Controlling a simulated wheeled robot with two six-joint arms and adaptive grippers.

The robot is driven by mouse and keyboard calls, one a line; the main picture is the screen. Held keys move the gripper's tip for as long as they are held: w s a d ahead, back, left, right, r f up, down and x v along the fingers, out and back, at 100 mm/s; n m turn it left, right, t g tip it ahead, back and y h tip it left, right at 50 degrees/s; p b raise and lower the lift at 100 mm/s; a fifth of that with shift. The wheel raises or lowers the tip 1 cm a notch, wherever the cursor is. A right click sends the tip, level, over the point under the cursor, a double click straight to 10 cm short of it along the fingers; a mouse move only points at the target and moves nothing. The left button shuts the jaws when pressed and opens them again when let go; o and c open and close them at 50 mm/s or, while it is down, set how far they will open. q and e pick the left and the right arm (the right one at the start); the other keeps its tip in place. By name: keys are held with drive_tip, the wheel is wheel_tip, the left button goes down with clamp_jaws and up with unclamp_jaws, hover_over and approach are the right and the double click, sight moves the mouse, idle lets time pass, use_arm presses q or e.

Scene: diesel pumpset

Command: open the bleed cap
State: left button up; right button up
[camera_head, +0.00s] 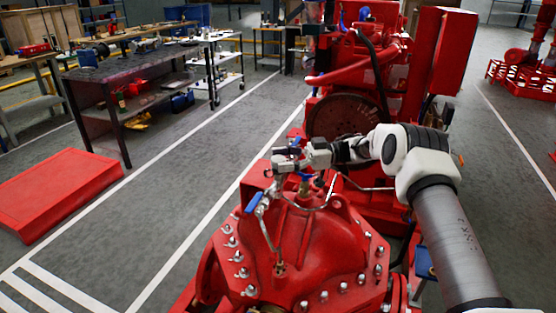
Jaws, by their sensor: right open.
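The red pump casing (315,234) fills the lower middle of the head view, with bolts around its flange. Small metal fittings and thin pipes with blue handles stand on top of it; one blue handle (255,202) is on the left and another blue part (305,177) is near the middle. I cannot tell for sure which small part is the bleed cap. My right gripper (284,161) reaches in from the right over the casing top, pointing left, open beside these fittings. Its fingers overlap the metalwork in the picture, so contact is unclear. My left gripper is not in view.
The red diesel engine (345,118) stands directly behind the casing. A red low platform (58,190) lies on the floor at left. A dark workbench (135,80) with tools stands behind it. The grey floor (165,210) between platform and pump is clear.

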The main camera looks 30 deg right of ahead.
drive_tip(key=v, duration=1)
drive_tip(key=shift+d, duration=0.3)
drive_tip(key=shift+s, duration=0.1)
